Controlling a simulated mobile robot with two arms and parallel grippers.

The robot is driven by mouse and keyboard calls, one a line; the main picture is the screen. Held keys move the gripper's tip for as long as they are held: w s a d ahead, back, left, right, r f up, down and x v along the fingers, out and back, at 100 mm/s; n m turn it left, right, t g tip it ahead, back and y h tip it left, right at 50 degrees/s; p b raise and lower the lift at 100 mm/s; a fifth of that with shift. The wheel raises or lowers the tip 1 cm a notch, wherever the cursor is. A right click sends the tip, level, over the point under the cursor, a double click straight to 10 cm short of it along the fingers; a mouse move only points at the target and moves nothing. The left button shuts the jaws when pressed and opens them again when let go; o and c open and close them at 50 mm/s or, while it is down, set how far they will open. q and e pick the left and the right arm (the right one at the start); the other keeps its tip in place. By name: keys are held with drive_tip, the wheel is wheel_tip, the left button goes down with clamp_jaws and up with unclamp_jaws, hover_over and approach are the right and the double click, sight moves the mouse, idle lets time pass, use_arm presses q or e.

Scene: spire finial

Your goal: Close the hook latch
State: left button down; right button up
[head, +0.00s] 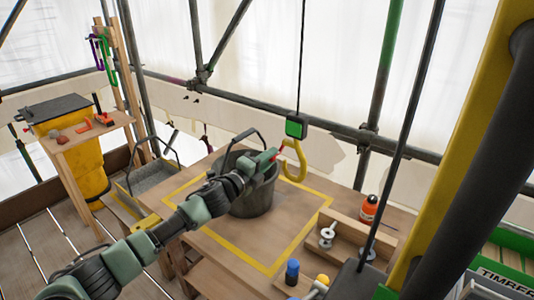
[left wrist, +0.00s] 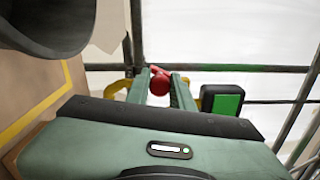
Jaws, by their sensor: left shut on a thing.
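The yellow hook (head: 301,172) hangs from a black and green block (head: 296,126) on a thin cable, above the table's right-hand side of the bucket. In the left wrist view the block (left wrist: 222,101) is right of the fingers, and parts of the yellow hook (left wrist: 113,90) show behind them. My left gripper (head: 272,155) reaches the hook's open side from the left. It is shut on a small red piece, seemingly the latch (left wrist: 159,82), which shows between the fingertips (left wrist: 158,88). The latch's exact angle to the hook tip is hard to tell. My right gripper is not in view.
A dark bucket (head: 252,200) with a raised handle stands on the wooden table (head: 222,240), under my left arm. A wooden rack (head: 345,240) with an orange bottle (head: 368,208) is at right. Scaffold poles surround the place.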

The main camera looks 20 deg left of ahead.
use_arm(q)
drive_tip(key=n, duration=0.1)
drive_tip(key=d+n+p, duration=0.1)
drive_tip(key=n, duration=0.2)
drive_tip(key=shift+s+d+f+n, duration=0.2)
drive_tip(key=shift+s+d+n, duration=0.05)
drive_tip(key=shift+n, duration=0.05)
drive_tip(key=shift+p, duration=0.3)
drive_tip(key=c, duration=1.2)
unclamp_jaws()
drive_tip(key=shift+s, duration=0.1)
drive_tip(key=b+v, duration=0.1)
drive_tip(key=v, duration=0.6)
drive_tip(key=shift+s+b, duration=0.3)
drive_tip(key=shift+b, duration=0.05)
